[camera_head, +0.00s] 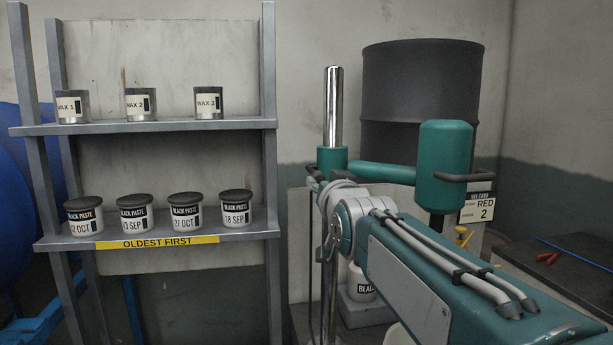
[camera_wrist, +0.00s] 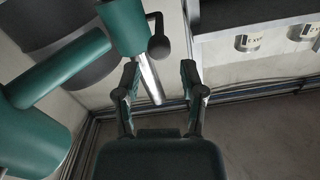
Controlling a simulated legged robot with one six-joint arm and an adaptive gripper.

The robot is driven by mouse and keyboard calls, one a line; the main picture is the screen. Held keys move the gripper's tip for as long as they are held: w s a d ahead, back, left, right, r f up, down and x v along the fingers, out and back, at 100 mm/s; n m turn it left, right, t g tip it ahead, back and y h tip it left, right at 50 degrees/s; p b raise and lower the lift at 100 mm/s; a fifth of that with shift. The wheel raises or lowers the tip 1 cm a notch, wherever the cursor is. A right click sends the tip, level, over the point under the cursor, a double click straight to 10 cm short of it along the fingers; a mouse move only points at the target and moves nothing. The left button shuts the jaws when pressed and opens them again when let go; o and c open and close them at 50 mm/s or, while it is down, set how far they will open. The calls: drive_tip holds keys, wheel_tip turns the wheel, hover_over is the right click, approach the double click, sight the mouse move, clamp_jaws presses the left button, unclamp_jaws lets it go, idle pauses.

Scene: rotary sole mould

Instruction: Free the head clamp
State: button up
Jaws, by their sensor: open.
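The head clamp is a green collar (camera_head: 332,158) on an upright chrome post (camera_head: 333,105). A green crossbar (camera_head: 382,172) runs from it to the green cylindrical head (camera_head: 445,160). In the wrist view the collar (camera_wrist: 122,25) is at the top, with a dark lever (camera_wrist: 158,46) ending in a round knob on its right. The chrome post (camera_wrist: 150,82) shows below it. My gripper (camera_wrist: 160,78) is open, its fingers appearing on either side of the post and below the knob. I cannot tell contact. In the head view my arm mostly hides the gripper.
A shelf rack (camera_head: 150,128) with wax tins and black paste tubs stands left. A large dark drum (camera_head: 420,90) stands behind the head. A dark-topped surface (camera_head: 555,265) with a red-handled tool is at right. Another tub (camera_head: 360,285) sits low behind my arm.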

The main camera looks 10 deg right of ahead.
sight(314, 175)
drive_tip(key=w, duration=0.8)
drive_tip(key=shift+w, duration=0.2)
clamp_jaws()
